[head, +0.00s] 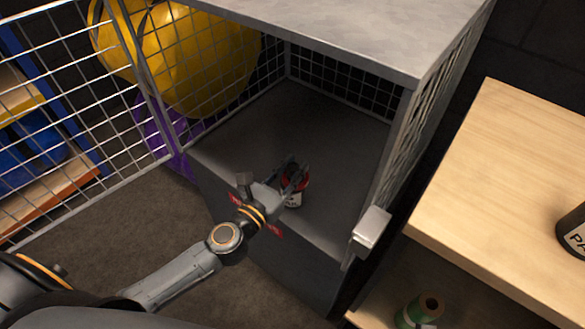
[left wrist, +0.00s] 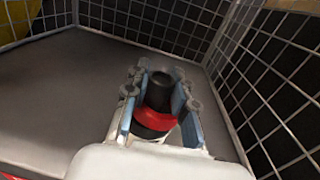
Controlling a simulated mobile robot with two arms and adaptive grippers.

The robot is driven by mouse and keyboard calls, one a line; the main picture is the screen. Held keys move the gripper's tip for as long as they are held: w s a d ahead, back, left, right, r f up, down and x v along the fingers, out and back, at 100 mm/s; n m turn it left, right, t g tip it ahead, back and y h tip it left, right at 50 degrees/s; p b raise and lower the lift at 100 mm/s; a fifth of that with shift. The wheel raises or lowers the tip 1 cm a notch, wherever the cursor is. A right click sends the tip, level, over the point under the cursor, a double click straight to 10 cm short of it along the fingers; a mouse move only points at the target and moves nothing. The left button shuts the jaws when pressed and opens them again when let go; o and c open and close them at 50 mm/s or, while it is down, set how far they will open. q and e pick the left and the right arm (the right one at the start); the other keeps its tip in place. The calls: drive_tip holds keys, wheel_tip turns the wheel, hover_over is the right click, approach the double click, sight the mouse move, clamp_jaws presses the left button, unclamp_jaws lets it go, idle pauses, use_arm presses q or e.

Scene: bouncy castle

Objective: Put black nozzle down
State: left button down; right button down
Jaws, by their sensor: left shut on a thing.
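The black nozzle (left wrist: 158,92) is a dark cone with a red band, held between the blue-padded fingers of my left gripper (left wrist: 160,98) in the left wrist view. In the head view my left gripper (head: 293,172) reaches into the open metal cage, just inside its front edge. My right gripper is not in view.
The cage floor around the nozzle is clear. A wooden table (head: 500,170) at right carries a dark labelled container (head: 575,232). A green spool (head: 420,312) sits lower down.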

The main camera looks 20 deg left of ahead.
use_arm(q)
drive_tip(key=c, duration=1.1)
unclamp_jaws()
drive_tip(key=shift+f, duration=0.1)
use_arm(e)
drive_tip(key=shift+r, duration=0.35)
